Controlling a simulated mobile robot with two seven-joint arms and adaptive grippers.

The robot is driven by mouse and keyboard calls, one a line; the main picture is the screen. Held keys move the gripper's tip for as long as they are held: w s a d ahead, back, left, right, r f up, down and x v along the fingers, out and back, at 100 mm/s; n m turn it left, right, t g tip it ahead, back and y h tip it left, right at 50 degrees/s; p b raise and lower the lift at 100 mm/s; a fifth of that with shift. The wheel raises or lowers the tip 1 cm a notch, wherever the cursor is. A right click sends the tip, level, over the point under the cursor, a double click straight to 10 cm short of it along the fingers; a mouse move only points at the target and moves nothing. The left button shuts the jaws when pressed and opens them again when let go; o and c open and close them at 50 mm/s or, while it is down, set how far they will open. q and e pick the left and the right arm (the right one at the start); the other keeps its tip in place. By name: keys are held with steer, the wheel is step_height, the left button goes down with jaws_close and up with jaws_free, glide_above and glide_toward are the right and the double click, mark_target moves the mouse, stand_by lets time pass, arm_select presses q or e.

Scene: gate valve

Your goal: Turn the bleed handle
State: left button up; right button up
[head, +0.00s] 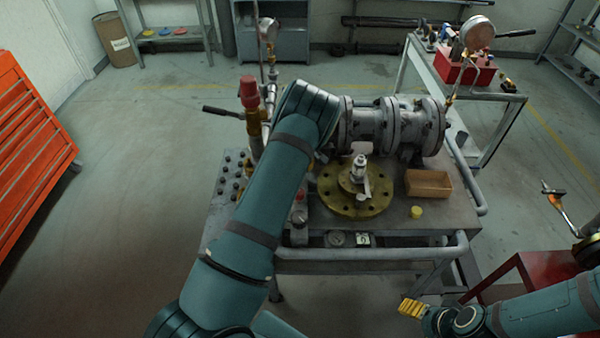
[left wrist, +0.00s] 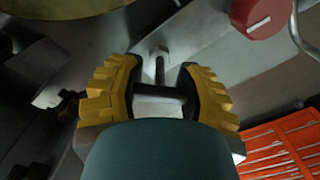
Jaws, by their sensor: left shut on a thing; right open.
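The bleed handle (left wrist: 160,93) is a dark grey metal crossbar with a short stem, in the middle of the left wrist view. My left gripper (left wrist: 158,92) has one yellow padded finger on each side of the bar and is shut on it. In the head view my left arm reaches over the workbench to the valve body (head: 385,125) and hides both the left gripper and the handle. My right gripper (head: 412,308), with yellow pads, is open and empty low in the head view, in front of the bench and away from the valve.
A brass flange (head: 340,202), a wooden tray (head: 428,183) and a small yellow cap (head: 416,212) sit on the bench. A red-capped fitting (head: 249,92) with a black lever (head: 221,112) stands left of my arm. A red tool chest (head: 30,150) is far left.

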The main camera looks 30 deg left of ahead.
arm_select(q)
steer(key=n, duration=0.3)
steer(key=shift+w+a+r+n+b, duration=0.1)
steer(key=shift+w+r+n+b, duration=0.1)
steer(key=shift+n+b, duration=0.15)
steer(key=n, duration=0.4)
steer(key=shift+r+n, duration=0.1)
steer(key=shift+n, duration=0.25)
steer(key=o, duration=1.3)
steer(key=shift+s, duration=0.1)
step_height(320, 180, up, 12)
